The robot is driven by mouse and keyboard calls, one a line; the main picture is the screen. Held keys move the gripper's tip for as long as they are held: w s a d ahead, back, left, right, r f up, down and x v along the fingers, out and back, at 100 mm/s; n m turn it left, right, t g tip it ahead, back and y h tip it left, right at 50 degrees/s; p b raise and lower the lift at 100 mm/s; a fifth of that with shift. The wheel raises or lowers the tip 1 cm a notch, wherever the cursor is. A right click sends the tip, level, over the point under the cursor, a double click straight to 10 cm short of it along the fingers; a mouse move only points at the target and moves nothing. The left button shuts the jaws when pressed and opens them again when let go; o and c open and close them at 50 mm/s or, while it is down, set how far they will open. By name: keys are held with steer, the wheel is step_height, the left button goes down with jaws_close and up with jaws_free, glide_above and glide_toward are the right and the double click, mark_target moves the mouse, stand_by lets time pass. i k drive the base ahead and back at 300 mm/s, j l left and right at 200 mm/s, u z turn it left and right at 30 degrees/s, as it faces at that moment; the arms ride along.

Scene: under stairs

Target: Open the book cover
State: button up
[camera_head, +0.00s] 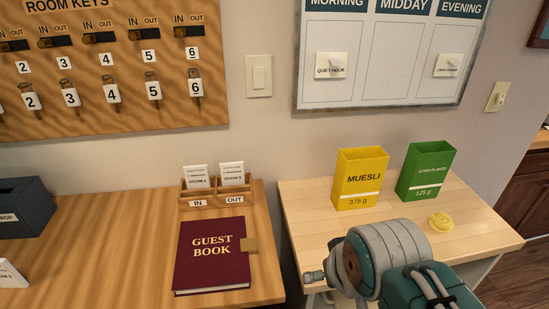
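The guest book (209,268) is dark red with gold lettering. It lies closed and flat on the wooden desk on the left, near its front right part. Part of my arm shows at the lower right, in front of the small light-wood table and to the right of the book. The gripper's fingers cannot be made out in this view, so its state does not show.
A wooden IN/OUT card holder (215,194) stands just behind the book. A dark drop box (22,207) is at the desk's left. A yellow muesli box (359,178), a green flakes box (425,170) and a yellow round item (440,221) stand on the right table (320,222). A gap separates both tables.

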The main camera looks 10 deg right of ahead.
mark_target(214, 252)
steer(key=k+l+u, duration=0.15)
steer(key=l+u, duration=0.3)
steer(key=k+l+u, duration=0.25)
steer(key=u, duration=0.25)
